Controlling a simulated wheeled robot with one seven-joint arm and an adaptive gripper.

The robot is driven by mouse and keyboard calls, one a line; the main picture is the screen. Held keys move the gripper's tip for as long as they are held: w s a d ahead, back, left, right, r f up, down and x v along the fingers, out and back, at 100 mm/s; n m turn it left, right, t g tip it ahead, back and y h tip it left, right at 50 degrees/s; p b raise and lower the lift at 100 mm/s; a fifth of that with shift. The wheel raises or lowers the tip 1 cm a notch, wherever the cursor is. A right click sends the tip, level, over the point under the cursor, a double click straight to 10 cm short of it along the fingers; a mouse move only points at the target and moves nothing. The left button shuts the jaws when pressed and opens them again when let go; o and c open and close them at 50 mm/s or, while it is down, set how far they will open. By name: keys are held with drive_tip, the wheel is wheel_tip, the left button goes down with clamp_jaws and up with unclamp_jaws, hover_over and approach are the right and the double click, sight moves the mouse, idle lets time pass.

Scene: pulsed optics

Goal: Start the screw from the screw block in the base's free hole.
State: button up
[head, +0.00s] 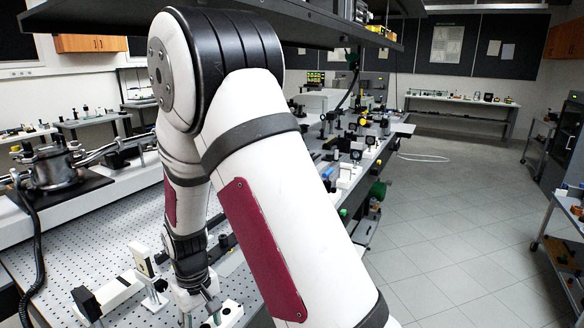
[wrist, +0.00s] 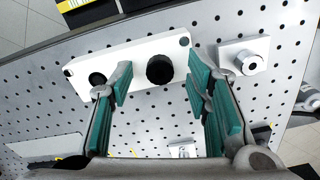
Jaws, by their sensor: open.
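In the wrist view a long white plate (wrist: 128,62), which looks like the base, lies on the perforated table. It has small dark holes near its ends, a black round knob (wrist: 160,70) and another dark round feature (wrist: 97,78) partly behind the left finger. A small white block (wrist: 232,48), likely the screw block, sits to the right with a grey metal cylinder, likely the screw (wrist: 248,62), on it. My gripper (wrist: 158,76) is open, its teal pads apart on either side of the black knob in the picture. Nothing is held. In the head view my arm hides most of this area.
The perforated table (head: 85,238) carries a white upright mount (head: 143,260) left of my arm. Several optics mounts stand along the table further back. A dark shelf hangs overhead. The floor (head: 450,220) at right is clear, with a cart (head: 565,235) beyond.

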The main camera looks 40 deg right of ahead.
clamp_jaws()
drive_tip(key=shift+r, duration=0.1)
drive_tip(key=shift+r+p, duration=1.6)
drive_tip(key=shift+r, duration=1.85)
